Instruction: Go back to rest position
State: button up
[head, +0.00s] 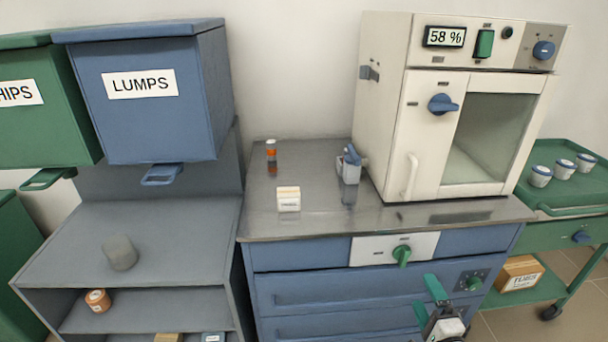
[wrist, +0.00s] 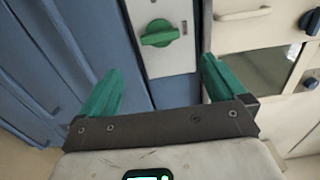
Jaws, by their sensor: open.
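My gripper (head: 437,302) is at the lower right of the head view, in front of the blue drawer cabinet (head: 310,300). Its green fingers are spread wide and nothing is between them. In the wrist view the gripper (wrist: 160,92) is also open and empty. A green knob (wrist: 160,33) on a light panel shows beyond the fingers, apart from them. The same green knob (head: 402,255) sits on the cabinet front in the head view.
A white furnace (head: 385,110) with a shut door stands on the metal worktop (head: 330,220). A small white box (head: 288,198) and an orange bottle (head: 271,157) stand on the worktop. A green cart (head: 555,238) with several cups is at right. A grey shelf (head: 170,230) stands left.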

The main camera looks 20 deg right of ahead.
jog(key=s+a+n+g+y+p, duration=0.3)
jog(key=a+n+g+y, duration=0.1)
jog(key=a+n, duration=0.3)
jog(key=s+a+n+g+y+p, duration=0.3)
jog(key=s+a+n, duration=0.1)
jog(key=a+n, duration=0.3)
jog(key=s+a+r+n+g+h+p, duration=0.1)
jog(key=s+n+g, duration=0.6)
jog(key=s, duration=1)
notch_tip(320, 180, up, 2)
jog(key=g+h+p, duration=0.1)
jog(key=g+p, duration=0.1)
jog(key=shift+s+p, duration=0.25)
jog(key=shift+p, duration=0.15)
